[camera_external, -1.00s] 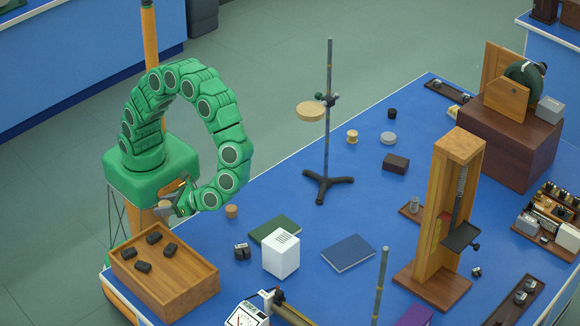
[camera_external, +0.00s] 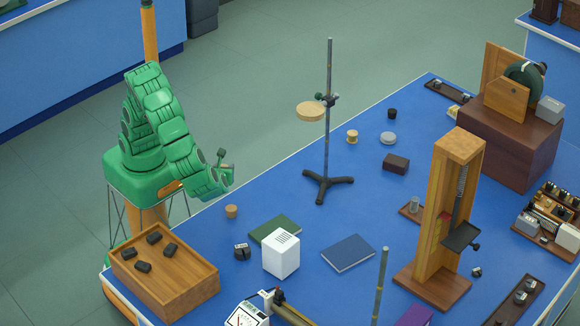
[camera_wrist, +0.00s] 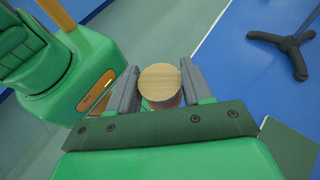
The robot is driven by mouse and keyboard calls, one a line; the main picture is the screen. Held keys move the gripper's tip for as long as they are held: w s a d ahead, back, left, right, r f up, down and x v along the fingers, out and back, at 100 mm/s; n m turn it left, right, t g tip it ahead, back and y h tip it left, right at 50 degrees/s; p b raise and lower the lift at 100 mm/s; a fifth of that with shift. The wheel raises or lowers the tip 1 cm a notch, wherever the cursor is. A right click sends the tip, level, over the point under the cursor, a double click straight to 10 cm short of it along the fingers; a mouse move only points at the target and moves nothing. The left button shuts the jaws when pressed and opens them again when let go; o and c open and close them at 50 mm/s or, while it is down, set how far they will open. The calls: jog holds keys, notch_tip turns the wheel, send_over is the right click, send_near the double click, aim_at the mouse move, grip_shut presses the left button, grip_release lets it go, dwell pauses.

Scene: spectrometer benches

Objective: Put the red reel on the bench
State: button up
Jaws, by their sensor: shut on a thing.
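My gripper (camera_external: 225,162) is raised beyond the bench's far-left edge in the external view. It is shut on a round piece with a pale wooden end, whose side looks brown. In the wrist view this round piece (camera_wrist: 160,82) sits between the two grey fingers of my gripper (camera_wrist: 160,90). It is mostly seen end-on, and I cannot make out a red colour on it. The blue bench (camera_external: 300,210) lies to the right of my gripper. No clearly red reel shows elsewhere; a pale wooden reel (camera_external: 352,136) stands on the bench.
A cork-coloured cylinder (camera_external: 231,211) stands near the bench edge. A wooden tray (camera_external: 195,283) holds several black blocks. A green book (camera_external: 275,230), a white box (camera_external: 281,254) and a tripod stand (camera_external: 328,183) are nearby. Blue surface is clear between the cylinder and the stand.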

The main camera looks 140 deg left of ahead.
jog(key=w+a+r+m+t+y, duration=0.2)
jog(key=a+r+m+t, duration=0.1)
jog(key=a+r, duration=0.25)
notch_tip(320, 180, up, 6)
jog(key=m+t+y, duration=0.1)
jog(key=m+t, duration=0.2)
jog(key=t, duration=0.1)
send_over(258, 206)
notch_tip(258, 206, down, 26)
jog(key=shift+f, duration=0.15)
dwell(1.0)
jog(key=o, duration=1)
